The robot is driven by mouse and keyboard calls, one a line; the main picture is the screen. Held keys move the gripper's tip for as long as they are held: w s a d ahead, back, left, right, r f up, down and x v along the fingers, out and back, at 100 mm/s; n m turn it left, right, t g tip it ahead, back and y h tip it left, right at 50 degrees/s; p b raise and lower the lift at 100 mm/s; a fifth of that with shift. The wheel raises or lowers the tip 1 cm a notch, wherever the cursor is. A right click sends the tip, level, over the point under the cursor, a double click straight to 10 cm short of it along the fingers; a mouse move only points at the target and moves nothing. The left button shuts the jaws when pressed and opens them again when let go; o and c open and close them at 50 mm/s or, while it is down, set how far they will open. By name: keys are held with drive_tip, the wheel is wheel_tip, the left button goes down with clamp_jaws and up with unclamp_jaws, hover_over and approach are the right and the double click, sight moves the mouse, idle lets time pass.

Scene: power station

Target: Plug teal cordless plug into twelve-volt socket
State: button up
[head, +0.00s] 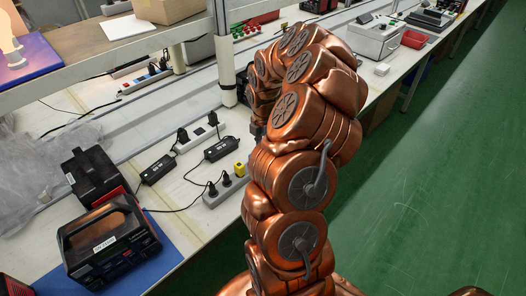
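My copper arm fills the middle of the head view and bends over the bench. My gripper (258,128) is mostly hidden behind the arm; only a small dark part shows at the bench's front edge, and its fingers cannot be made out. I see no teal plug; it may be hidden behind the arm. A black device with a handle and a white label (105,243) stands on a blue mat at the lower left. The label is too small to read, and I cannot tell which socket is the twelve-volt one.
Power strips with black plugs and a yellow plug (240,169) lie on the bench left of my arm, near two black adapters (222,149). A black-and-red case (92,177) stands behind the device. A shelf (110,50) overhangs the back. Green floor (430,190) is clear at right.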

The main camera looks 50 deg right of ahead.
clamp_jaws()
drive_tip(key=shift+r, duration=0.1)
drive_tip(key=shift+r+p, duration=1.05)
drive_tip(key=shift+r, duration=1.85)
